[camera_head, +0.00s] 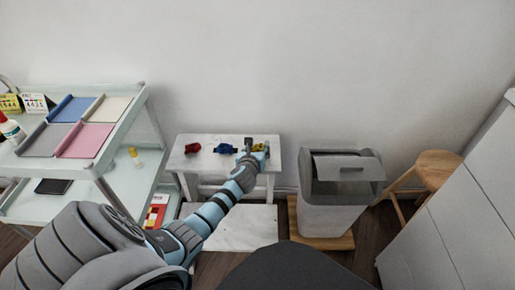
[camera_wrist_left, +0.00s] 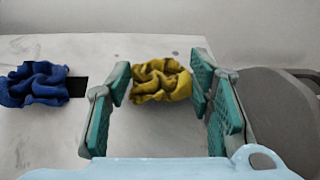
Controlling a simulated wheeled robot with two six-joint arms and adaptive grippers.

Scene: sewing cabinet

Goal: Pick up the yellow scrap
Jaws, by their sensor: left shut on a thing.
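The yellow scrap (camera_wrist_left: 161,81) is a crumpled piece of cloth at the white bench, between the fingers of my left gripper (camera_wrist_left: 160,88) in the wrist view. My left gripper is shut on it; whether it still touches the bench top I cannot tell. In the head view my left gripper (camera_head: 253,149) is at the bench's right end, and the yellow scrap (camera_head: 259,147) shows partly behind it. My right gripper is in neither view.
A blue scrap (camera_head: 224,149) and a red scrap (camera_head: 192,148) lie left on the white bench (camera_head: 200,165). A grey bin (camera_head: 334,205) stands right of the bench, with a wooden stool (camera_head: 437,163) beyond. A shelf cart (camera_head: 130,132) with coloured trays stands left.

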